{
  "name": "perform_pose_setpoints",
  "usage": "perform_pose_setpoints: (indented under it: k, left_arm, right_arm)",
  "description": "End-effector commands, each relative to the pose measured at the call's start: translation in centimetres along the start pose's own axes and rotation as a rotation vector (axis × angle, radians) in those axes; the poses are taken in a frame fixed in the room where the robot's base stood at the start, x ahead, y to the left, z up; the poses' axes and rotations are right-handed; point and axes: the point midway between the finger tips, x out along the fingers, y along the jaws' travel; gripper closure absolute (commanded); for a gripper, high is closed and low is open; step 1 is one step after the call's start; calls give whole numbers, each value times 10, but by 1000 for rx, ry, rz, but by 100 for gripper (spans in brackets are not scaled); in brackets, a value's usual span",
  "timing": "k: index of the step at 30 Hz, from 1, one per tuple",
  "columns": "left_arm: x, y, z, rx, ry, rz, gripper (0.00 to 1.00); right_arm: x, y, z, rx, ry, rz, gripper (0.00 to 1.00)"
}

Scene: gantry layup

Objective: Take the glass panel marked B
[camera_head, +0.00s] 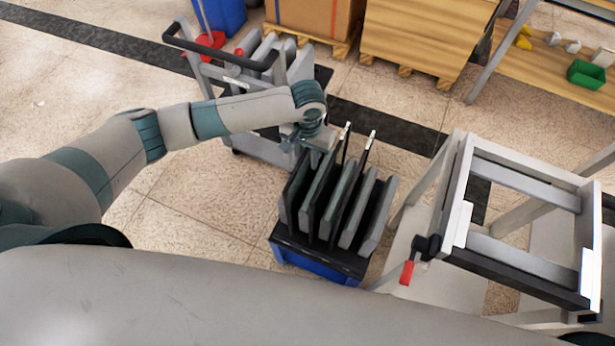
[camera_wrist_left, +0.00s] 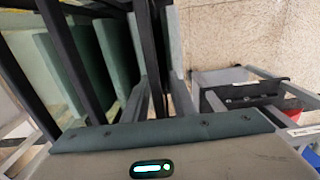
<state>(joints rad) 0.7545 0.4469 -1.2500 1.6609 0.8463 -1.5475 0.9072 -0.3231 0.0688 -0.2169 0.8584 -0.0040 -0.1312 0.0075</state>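Several grey-green panels (camera_head: 353,215) stand on edge, side by side, in a black slotted rack on a low blue-sided base (camera_head: 318,262) in the head view. No letter B can be read on any panel. My left gripper (camera_head: 317,140) points down at the far left end of the rack, at the panels' top edges. In the left wrist view, panels (camera_wrist_left: 72,75) and black dividers (camera_wrist_left: 72,58) stand close before the gripper's palm. Whether its fingers are apart or closed on a panel edge is not clear. My right gripper is out of view.
A grey cart (camera_head: 262,75) with a black handle stands behind the rack. A pale metal frame stand (camera_head: 517,183) with a red-handled clamp (camera_head: 407,272) is at the right. Wooden crates (camera_head: 425,35) are at the back. Floor left of the rack is clear.

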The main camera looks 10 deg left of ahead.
Motion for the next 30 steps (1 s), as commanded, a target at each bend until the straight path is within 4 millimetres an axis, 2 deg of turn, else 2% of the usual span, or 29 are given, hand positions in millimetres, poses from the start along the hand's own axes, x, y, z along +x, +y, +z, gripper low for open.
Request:
perform_pose_setpoints:
  k: [4, 7, 30]
  left_arm:
    - [0, 0, 0, 0, 0, 0, 76]
    - [0, 0, 0, 0, 0, 0, 100]
    - [0, 0, 0, 0, -1, 0, 100]
  right_arm:
    - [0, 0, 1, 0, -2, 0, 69]
    - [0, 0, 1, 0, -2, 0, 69]
    - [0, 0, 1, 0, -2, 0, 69]
